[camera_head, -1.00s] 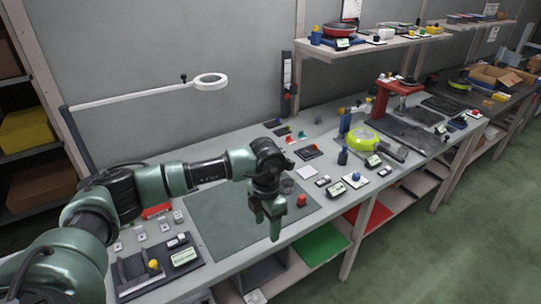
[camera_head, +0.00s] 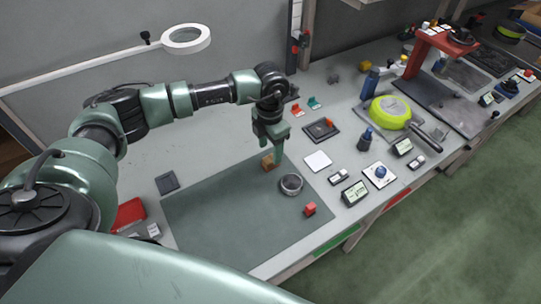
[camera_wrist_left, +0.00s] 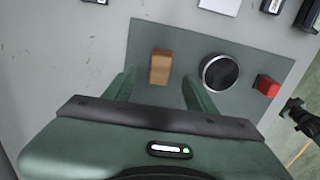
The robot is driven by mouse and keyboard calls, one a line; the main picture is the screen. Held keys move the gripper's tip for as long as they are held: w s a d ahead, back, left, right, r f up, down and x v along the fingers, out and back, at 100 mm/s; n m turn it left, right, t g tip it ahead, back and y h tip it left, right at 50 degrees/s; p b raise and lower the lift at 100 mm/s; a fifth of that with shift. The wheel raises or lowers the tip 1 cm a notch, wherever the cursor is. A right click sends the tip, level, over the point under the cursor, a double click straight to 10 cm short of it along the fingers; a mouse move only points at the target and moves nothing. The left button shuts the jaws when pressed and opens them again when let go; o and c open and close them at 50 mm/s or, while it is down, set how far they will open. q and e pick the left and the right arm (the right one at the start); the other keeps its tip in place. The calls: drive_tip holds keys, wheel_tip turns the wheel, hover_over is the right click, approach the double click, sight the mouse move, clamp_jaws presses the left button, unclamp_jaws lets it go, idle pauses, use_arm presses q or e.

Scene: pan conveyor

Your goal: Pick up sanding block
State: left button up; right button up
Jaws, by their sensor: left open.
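The sanding block appears to be the small brown block (camera_head: 268,161) on the grey-green mat (camera_head: 225,215), near its back edge. In the left wrist view the block (camera_wrist_left: 161,67) lies upright in the picture, just beyond and between my fingertips. My left gripper (camera_head: 273,156) points down close above the block and partly covers it in the head view. In the left wrist view its two fingers (camera_wrist_left: 160,84) are spread apart with nothing between them. My right gripper is not in view.
A round dark cup with a silver rim (camera_head: 291,184) and a red block (camera_head: 310,209) sit on the mat, right of the brown block. A white square pad (camera_head: 318,161) lies beyond. The mat's left and front parts are clear.

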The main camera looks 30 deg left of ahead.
sight(269, 159)
use_arm(q)
drive_tip(key=shift+s+f+p, duration=0.2)
drive_tip(key=shift+f+p, duration=0.15)
wheel_tip(269, 159, down, 4)
drive_tip(key=shift+r+p, duration=0.1)
drive_tip(key=shift+p, duration=0.55)
drive_tip(key=shift+a+f, duration=0.1)
drive_tip(key=shift+f, duration=0.3)
clamp_jaws()
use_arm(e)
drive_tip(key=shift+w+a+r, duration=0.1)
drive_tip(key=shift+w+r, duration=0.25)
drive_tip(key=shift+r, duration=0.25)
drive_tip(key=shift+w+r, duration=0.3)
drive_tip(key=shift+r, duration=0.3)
use_arm(q)
drive_tip(key=shift+r, duration=0.1)
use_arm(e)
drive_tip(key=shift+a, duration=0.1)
